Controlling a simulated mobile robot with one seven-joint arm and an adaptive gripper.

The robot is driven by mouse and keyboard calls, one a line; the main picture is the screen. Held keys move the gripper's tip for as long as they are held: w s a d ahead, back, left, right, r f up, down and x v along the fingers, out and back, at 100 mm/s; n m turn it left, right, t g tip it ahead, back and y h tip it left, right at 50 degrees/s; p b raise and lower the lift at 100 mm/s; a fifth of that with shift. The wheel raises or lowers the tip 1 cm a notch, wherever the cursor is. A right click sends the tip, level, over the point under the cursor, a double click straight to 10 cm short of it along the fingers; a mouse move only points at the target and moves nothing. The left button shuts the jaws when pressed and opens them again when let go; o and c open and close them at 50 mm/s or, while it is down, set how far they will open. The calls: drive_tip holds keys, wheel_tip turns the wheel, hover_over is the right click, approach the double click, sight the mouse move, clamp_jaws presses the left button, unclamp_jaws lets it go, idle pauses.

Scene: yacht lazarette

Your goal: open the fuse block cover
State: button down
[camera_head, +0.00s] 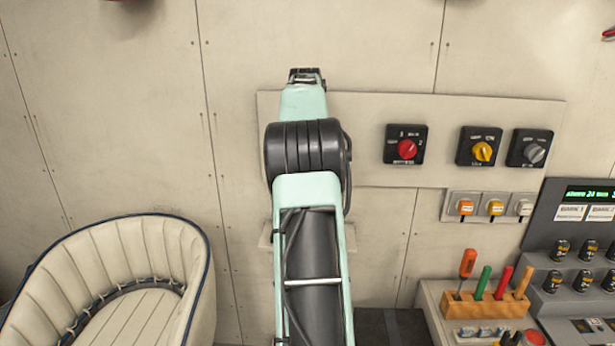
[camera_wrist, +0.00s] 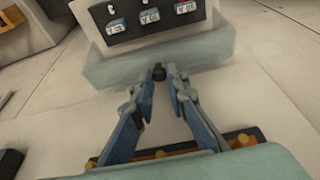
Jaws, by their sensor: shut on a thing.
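In the wrist view the fuse block (camera_wrist: 119,38) is a dark panel with several blue-and-white fuses at the top of the picture. A pale see-through cover (camera_wrist: 205,45) lies over or in front of its near edge. How far the cover stands open, I cannot tell. A small dark knob (camera_wrist: 158,73) sits at the cover's near edge. My gripper (camera_wrist: 159,80) has its fingertips closed together on this knob. In the head view my arm hides the gripper, the cover and the fuse block.
Rotary switches with a red knob (camera_head: 406,149), a yellow knob (camera_head: 482,151) and a grey knob (camera_head: 534,153) are on the wall panel, right of my arm. A tool rack (camera_head: 487,305) stands lower right. A cream seat (camera_head: 125,280) is lower left.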

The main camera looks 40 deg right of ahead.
drive_tip(key=shift+w+d, duration=0.25)
drive_tip(key=shift+d, duration=0.05)
idle(0.5)
drive_tip(key=c, duration=1.9)
unclamp_jaws()
drive_tip(key=shift+r, duration=0.1)
drive_tip(key=v, duration=0.7)
drive_tip(key=shift+w+r, duration=0.1)
drive_tip(key=shift+r, duration=0.05)
